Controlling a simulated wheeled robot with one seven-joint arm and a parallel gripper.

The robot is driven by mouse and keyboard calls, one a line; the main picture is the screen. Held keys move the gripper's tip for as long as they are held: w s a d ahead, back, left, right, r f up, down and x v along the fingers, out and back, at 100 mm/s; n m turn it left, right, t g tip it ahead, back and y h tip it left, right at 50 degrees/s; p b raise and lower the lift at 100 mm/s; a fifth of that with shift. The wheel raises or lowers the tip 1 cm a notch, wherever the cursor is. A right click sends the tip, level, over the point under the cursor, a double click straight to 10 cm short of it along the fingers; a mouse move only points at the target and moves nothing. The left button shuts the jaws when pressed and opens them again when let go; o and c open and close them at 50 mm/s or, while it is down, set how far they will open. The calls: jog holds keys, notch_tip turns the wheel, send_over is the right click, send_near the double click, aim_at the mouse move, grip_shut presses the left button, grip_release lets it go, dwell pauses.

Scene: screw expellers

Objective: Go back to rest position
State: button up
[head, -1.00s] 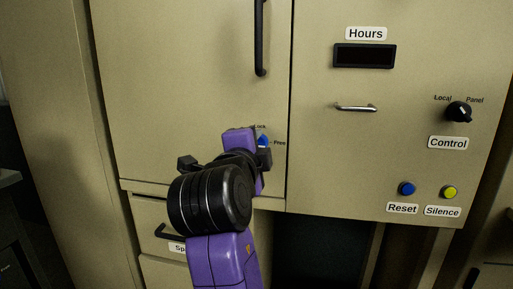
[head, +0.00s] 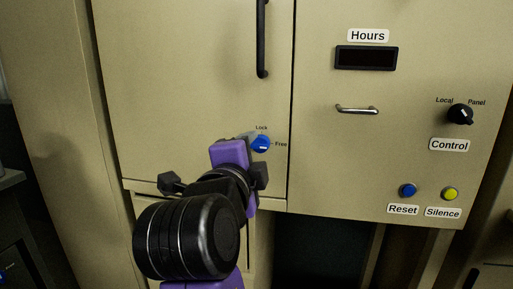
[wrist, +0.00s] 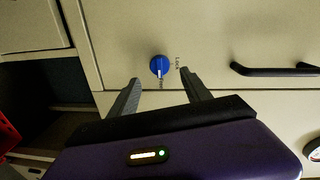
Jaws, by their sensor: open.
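My gripper is in front of the beige cabinet, below and left of the blue knob in the head view. In the wrist view its two grey fingers (wrist: 158,90) are apart with nothing between them. The blue Lock/Free knob (head: 261,144) sits on the cabinet door (head: 190,80). It also shows in the wrist view (wrist: 159,66), just beyond the fingertips and apart from them. In the head view the fingers are mostly hidden behind my purple and black wrist.
A long black handle (head: 262,40) is on the door above the knob. To the right are a small metal handle (head: 357,109), the Control knob (head: 460,114), a blue Reset button (head: 408,190) and a yellow Silence button (head: 450,193). A dark opening (head: 318,245) lies below.

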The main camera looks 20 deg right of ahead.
jog(key=shift+v, duration=0.9)
